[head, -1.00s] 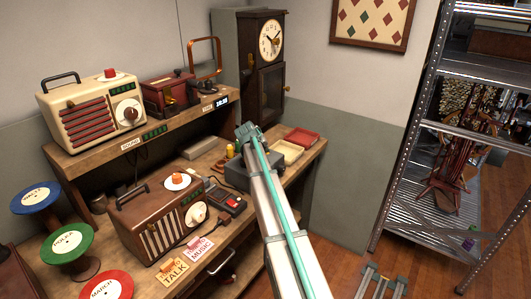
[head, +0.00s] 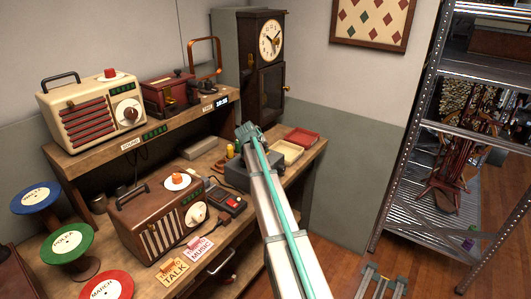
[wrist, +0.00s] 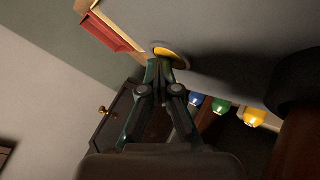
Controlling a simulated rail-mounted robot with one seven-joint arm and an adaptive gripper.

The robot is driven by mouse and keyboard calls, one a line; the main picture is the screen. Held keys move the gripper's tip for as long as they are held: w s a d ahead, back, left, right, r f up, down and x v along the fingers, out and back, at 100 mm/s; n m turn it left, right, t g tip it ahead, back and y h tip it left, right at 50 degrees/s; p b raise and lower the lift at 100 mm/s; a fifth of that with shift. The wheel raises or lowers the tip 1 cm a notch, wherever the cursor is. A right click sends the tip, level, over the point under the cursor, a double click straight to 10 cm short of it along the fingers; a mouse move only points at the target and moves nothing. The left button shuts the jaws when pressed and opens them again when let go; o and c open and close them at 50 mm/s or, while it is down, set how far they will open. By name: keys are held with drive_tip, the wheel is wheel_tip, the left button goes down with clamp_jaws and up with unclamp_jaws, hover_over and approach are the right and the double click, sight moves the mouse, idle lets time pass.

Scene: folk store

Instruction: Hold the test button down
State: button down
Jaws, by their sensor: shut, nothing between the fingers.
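A round yellow button (wrist: 172,52) in a pale ring sits on a dark grey face in the wrist view. No lettering on it is readable. My gripper (wrist: 160,64) is shut and empty, its fingertips together at the button's near edge and overlapping it in the picture. I cannot tell whether they touch it or whether it is pressed down. In the head view a grey box (head: 236,176) stands on the bench beside my arm, which hides part of it. My fingertips and the button are hidden there.
Blue (wrist: 195,100), green (wrist: 220,106) and yellow (wrist: 255,116) round caps lie right of my gripper. A red tray (head: 302,137) and a cream tray (head: 287,151) are behind my arm. A brown radio (head: 150,225) stands left, a tall clock (head: 268,75) behind.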

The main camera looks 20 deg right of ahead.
idle(0.4)
drive_tip(key=shift+r+p, duration=0.35)
drive_tip(key=shift+r, duration=0.55)
drive_tip(key=shift+r+p, duration=0.95)
drive_tip(key=shift+r, duration=1.55)
